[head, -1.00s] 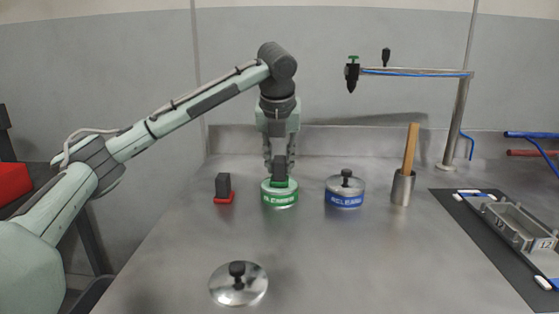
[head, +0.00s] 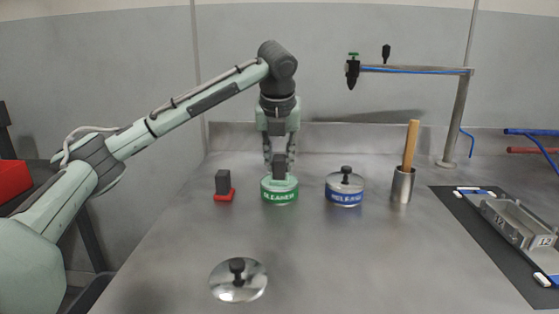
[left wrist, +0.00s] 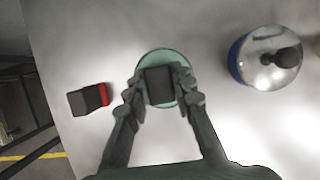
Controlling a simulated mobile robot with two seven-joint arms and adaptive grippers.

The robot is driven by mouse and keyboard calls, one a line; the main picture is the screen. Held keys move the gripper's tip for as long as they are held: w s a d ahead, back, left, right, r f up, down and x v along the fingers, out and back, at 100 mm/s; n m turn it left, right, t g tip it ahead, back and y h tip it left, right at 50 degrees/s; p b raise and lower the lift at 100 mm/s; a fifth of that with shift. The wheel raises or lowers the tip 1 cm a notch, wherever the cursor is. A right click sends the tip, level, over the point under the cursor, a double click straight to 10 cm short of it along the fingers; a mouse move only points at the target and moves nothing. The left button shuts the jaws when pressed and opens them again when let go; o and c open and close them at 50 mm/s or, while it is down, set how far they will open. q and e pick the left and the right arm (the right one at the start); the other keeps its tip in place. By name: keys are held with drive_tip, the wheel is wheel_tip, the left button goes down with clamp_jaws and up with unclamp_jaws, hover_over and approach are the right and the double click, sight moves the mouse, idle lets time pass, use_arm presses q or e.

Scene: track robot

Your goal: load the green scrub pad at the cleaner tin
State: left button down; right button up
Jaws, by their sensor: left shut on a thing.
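The green-labelled cleaner tin (head: 280,196) stands open on the steel bench, with pale green content showing; it also shows in the left wrist view (left wrist: 172,58). My left gripper (head: 279,165) points straight down over it. Its fingers are shut on the dark handle block of the scrub pad (left wrist: 158,86), which sits over the middle of the tin's opening. The pad's green face is hidden underneath, at or in the tin's content; how deep I cannot tell. My right gripper is not in view.
A red pad with a dark block (head: 223,187) stands left of the tin. A lidded blue tin (head: 345,190) and a metal cup with a wooden stick (head: 402,187) stand right. A loose lid (head: 238,283) lies in front. A dark mat (head: 480,240) holds metal parts at far right.

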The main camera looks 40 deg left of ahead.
sight(279, 157)
use_arm(q)
drive_tip(key=shift+r, duration=3.45)
